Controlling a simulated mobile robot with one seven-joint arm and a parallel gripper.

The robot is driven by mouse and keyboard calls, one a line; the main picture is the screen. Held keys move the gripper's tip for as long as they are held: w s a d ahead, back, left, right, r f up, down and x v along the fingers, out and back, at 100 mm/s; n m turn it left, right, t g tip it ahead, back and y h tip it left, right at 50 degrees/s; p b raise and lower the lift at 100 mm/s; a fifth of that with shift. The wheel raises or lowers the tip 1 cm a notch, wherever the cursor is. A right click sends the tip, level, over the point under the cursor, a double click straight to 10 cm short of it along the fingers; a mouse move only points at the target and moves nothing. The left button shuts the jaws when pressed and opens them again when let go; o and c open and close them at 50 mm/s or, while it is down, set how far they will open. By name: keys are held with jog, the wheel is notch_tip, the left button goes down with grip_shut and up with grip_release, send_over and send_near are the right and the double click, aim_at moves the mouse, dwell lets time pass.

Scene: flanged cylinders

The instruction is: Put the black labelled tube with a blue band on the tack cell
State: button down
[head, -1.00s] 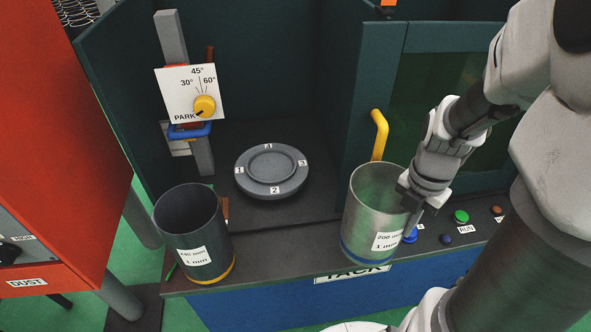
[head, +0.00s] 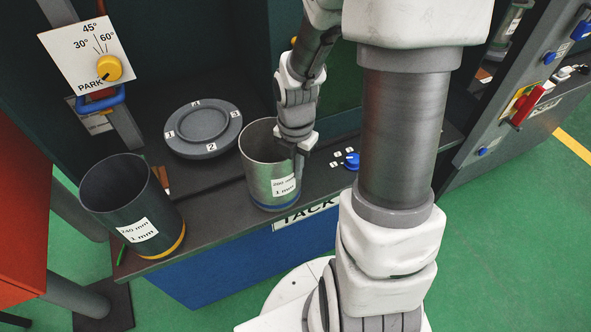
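A silver metal tube (head: 262,176) with a blue band at its foot and a white label reading "200 mm, 1 mm" stands upright at the front of the tack cell bench (head: 223,216). A dark grey-black tube (head: 112,194) with a yellow band and a label, apparently "240 mm, 1 mm", stands at the bench's left front. No black tube with a blue band shows. My gripper (head: 299,160) points down at the right rim of the silver tube. One finger shows outside its wall; whether the fingers are closed on the wall is unclear.
A round grey turntable (head: 204,145) with numbered tags lies behind the tubes, empty. A dial plate with a yellow knob (head: 109,68) stands at left. Buttons (head: 351,161) sit right of the silver tube. Green floor is clear at right.

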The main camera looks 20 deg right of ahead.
jog(key=shift+f, duration=0.25)
jog(key=shift+f, duration=0.15)
jog(key=c, duration=1.1)
grip_release()
jog(key=shift+o, duration=0.2)
notch_tip(320, 180, up, 12)
jog(key=p, duration=0.3)
jog(key=shift+r, duration=0.2)
